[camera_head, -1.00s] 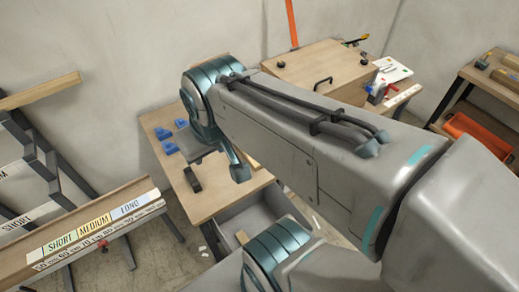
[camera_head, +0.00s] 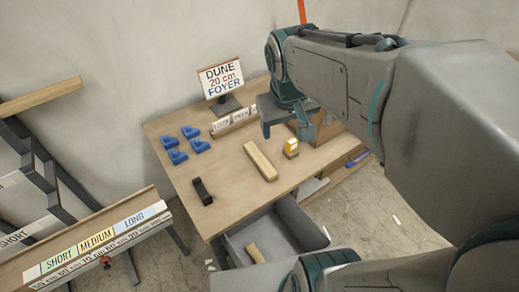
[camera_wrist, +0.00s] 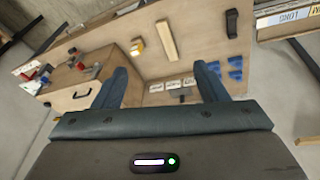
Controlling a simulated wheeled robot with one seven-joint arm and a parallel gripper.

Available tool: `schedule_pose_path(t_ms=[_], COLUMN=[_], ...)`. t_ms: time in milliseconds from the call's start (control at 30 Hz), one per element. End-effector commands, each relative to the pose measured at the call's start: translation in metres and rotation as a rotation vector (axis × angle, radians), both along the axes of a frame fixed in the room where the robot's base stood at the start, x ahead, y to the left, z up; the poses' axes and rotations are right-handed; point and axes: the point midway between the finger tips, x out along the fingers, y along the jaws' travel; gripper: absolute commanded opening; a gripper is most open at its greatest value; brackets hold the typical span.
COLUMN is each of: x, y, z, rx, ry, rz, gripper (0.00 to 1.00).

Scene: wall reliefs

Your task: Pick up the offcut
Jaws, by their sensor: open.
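A pale wooden strip (camera_head: 260,160) lies flat on the workbench (camera_head: 225,180); it also shows in the wrist view (camera_wrist: 166,40). A shorter wood piece (camera_head: 256,253) lies in the grey open bin (camera_head: 232,247) below the bench's front edge. I cannot tell from looks which of the two is the offcut. My gripper (camera_head: 287,130) is above the back right part of the bench, apart from both pieces. In the wrist view my gripper (camera_wrist: 162,72) has its fingers wide apart with nothing between them.
A yellow-and-white block (camera_head: 291,148) stands right of the strip. Several blue blocks (camera_head: 185,143), a black item (camera_head: 202,191), small labels (camera_head: 232,121) and a sign (camera_head: 221,80) stand on the bench. A rack with a length scale (camera_head: 100,240) is at left.

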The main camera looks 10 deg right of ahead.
Motion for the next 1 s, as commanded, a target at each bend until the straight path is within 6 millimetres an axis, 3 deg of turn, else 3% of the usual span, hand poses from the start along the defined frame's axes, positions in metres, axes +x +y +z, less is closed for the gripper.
schedule_pose_path(t_ms=[33,367,600,800,1000], x=[0.017,0.119,0.187,0.227,0.245], y=[0.000,0.002,0.003,0.002,0.001], z=[-0.020,-0.108,-0.195,-0.259,-0.291], rx=[-0.012,-0.051,-0.023,0.018,0.043], ry=[0.027,0.153,0.230,0.273,0.289], rz=[0.012,0.116,0.186,0.223,0.237], gripper=[0.66,0.66,0.66,0.66,0.66])
